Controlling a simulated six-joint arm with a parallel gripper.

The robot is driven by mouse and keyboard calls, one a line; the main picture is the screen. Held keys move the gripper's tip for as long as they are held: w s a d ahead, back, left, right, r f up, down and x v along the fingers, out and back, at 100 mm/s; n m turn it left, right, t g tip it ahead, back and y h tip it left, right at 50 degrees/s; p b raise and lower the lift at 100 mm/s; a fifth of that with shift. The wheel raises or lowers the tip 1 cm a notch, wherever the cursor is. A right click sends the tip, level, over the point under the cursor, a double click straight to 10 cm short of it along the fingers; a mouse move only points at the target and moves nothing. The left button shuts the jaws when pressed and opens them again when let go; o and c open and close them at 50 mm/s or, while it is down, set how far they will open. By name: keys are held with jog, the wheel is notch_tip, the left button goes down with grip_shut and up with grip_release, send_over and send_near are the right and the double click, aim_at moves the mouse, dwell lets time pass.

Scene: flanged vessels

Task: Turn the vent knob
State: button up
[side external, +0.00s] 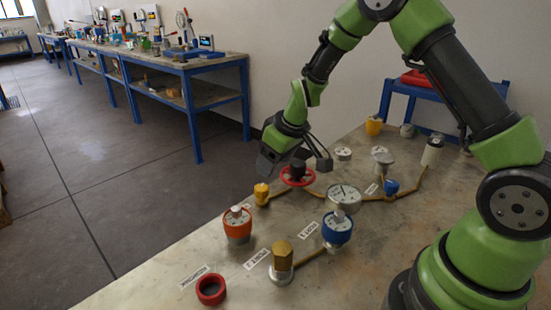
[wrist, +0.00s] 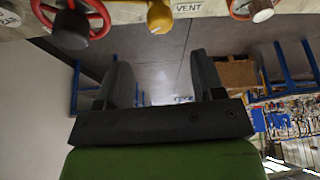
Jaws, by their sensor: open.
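The vent knob (wrist: 160,17) is yellow and sits at the table edge beside a white label reading VENT (wrist: 188,8) in the wrist view. In the side external view the yellow knob (side external: 261,194) stands on a brass fitting, left of a red handwheel (side external: 297,177). My gripper (side external: 296,163) is open, with its two fingers spread above and around the handwheel area, up and right of the yellow knob. In the wrist view my gripper (wrist: 163,70) has nothing between its fingers, and the knob appears beyond the fingertips. The gap between them is hard to judge.
A pressure gauge (side external: 343,197), an orange-rimmed knob (side external: 237,224), a blue-rimmed knob (side external: 337,227), a brass hex fitting (side external: 282,262) and a red ring (side external: 211,289) stand on the metal table. Brass pipes link several fittings. Open floor lies left of the table.

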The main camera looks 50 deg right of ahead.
aim_at(262, 187)
jog(key=shift+s, duration=0.1)
dwell(0.3)
jog(key=w+f+m, duration=0.1)
jog(key=f, duration=0.2)
jog(key=w+f+m+h, duration=0.1)
jog(key=f+m, duration=0.1)
jog(key=f, duration=0.1)
jog(key=w+f+m, duration=0.1)
jog(key=w+f, duration=0.1)
jog(key=f, duration=0.1)
jog(key=shift+a+h, duration=0.3)
jog(key=shift+h, duration=0.1)
jog(key=shift+c, duration=0.2)
jog(key=shift+m, duration=0.3)
jog(key=c, duration=0.9)
